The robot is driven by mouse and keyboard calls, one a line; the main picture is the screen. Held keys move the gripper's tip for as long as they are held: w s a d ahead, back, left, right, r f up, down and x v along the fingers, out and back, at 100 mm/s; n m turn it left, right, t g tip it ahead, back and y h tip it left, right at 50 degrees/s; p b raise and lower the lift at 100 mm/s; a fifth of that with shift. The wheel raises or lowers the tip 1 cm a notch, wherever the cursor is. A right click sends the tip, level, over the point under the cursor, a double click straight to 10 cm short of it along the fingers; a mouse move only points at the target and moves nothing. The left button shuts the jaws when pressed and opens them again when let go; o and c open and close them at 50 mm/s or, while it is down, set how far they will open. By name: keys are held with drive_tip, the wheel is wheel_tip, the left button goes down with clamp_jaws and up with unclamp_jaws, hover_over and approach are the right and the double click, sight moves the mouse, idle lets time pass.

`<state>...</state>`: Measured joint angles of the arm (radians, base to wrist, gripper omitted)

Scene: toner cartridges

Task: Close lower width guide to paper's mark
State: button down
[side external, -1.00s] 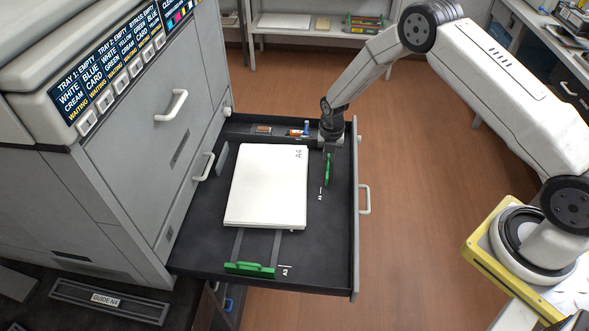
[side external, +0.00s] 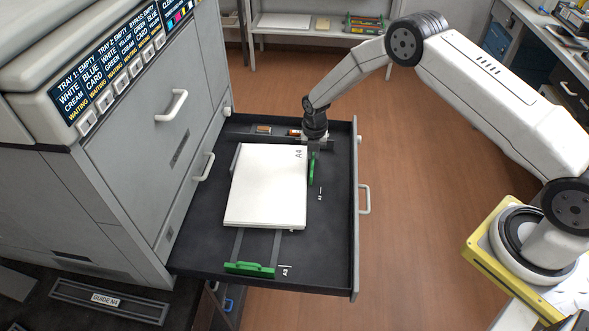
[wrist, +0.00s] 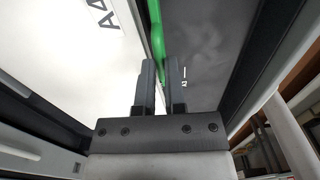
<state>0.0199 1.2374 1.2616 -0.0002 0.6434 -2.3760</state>
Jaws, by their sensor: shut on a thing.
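The open black drawer (side external: 195,255) holds a white paper stack (side external: 265,190) marked A4. A green guide (side external: 311,172) stands along the stack's right edge, touching or nearly so. It also shows in the wrist view (wrist: 155,25), running forward from between my fingers beside the white paper (wrist: 60,60). My gripper (side external: 312,151) is shut on this guide near its far end; the fingers (wrist: 161,68) stand on either side of it. A grey guide plate (side external: 235,160) stands close to the stack's left edge. A small A3 mark (side external: 320,194) lies on the drawer floor, right of the guide.
A second green guide (side external: 249,269) sits on rails at the drawer's near end, apart from the paper. Small items (side external: 264,129) lie in a strip at the drawer's far end. The printer (side external: 140,160) bounds the left side. The drawer's right wall (side external: 354,220) has a white handle.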

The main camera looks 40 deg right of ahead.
drive_tip(key=shift+w+a, duration=0.45)
drive_tip(key=shift+a, duration=0.05)
drive_tip(key=c, duration=0.8)
unclamp_jaws()
drive_tip(key=shift+c, duration=0.2)
drive_tip(key=shift+r, duration=0.15)
wheel_tip(320, 180, up, 7)
